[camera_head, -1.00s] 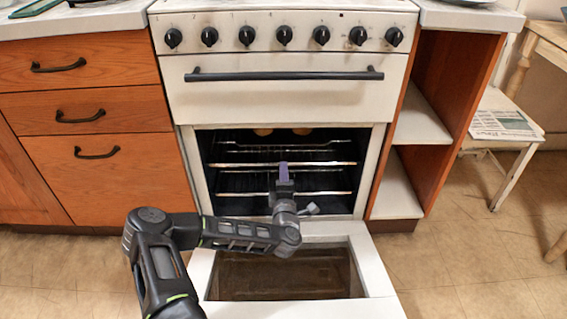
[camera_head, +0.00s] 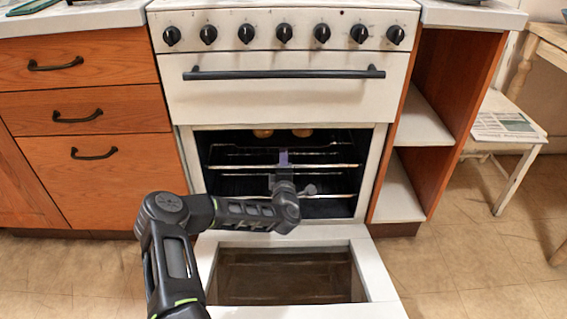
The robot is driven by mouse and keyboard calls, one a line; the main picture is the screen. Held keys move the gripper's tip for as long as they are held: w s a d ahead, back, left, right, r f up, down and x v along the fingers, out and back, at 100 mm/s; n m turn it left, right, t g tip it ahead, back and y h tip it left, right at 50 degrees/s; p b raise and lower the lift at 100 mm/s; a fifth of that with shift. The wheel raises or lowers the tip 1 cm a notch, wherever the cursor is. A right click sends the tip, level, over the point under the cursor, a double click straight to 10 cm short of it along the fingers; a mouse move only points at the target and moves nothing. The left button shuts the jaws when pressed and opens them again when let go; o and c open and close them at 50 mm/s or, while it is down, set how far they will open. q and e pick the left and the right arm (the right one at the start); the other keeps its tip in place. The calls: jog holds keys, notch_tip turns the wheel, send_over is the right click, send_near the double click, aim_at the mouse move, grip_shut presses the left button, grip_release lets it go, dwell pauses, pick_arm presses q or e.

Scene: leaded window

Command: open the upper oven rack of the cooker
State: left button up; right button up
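The white cooker (camera_head: 280,105) stands in the middle of the view with its oven door (camera_head: 375,270) folded down in front. Inside the oven are two wire racks, the upper rack (camera_head: 325,166) and a lower rack (camera_head: 325,196). Both look pushed in. My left gripper (camera_head: 284,158) reaches into the oven opening, with its fingers in front of the upper rack's front bar. The fingers overlap in this view, so I cannot tell whether they are open or shut, or whether they touch the bar. My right gripper is not in view.
Wooden drawers (camera_head: 85,120) with black handles stand left of the cooker. Open shelves (camera_head: 415,125) stand to the right, then a white chair (camera_head: 510,140) with a newspaper. The oven door lies low beneath my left arm. The floor at right is clear.

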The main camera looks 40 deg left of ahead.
pick_arm(q)
grip_shut()
dwell(1.4)
